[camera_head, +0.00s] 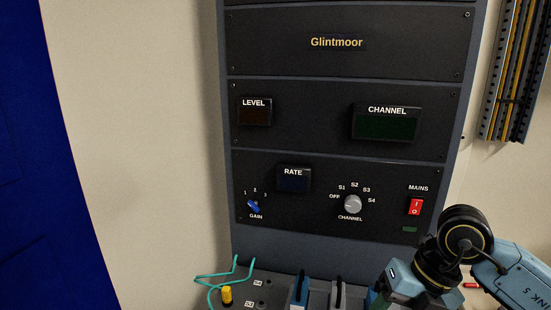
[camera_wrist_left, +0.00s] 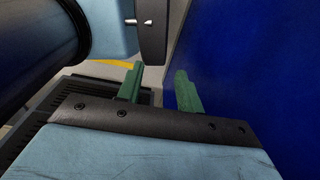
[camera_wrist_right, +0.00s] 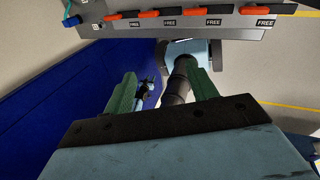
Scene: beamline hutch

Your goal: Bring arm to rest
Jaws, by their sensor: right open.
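My right arm (camera_head: 464,236) enters the head view at the lower right, with blue links and a black joint in front of the rack's lower right corner. Its fingertips cannot be made out there. In the right wrist view my right gripper (camera_wrist_right: 161,68) has its two green fingers apart, with nothing between them held. In the left wrist view my left gripper (camera_wrist_left: 159,69) also has its green fingers apart and empty. My left arm does not show in the head view.
A dark Glintmoor rack (camera_head: 340,120) with displays, knobs and a red mains switch (camera_head: 415,206) stands ahead. Teal cable (camera_head: 211,281) and a yellow plug (camera_head: 227,295) are at its foot. A panel with orange levers (camera_wrist_right: 200,12) is above the right gripper. A blue panel (camera_wrist_left: 235,70) stands beside the left gripper.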

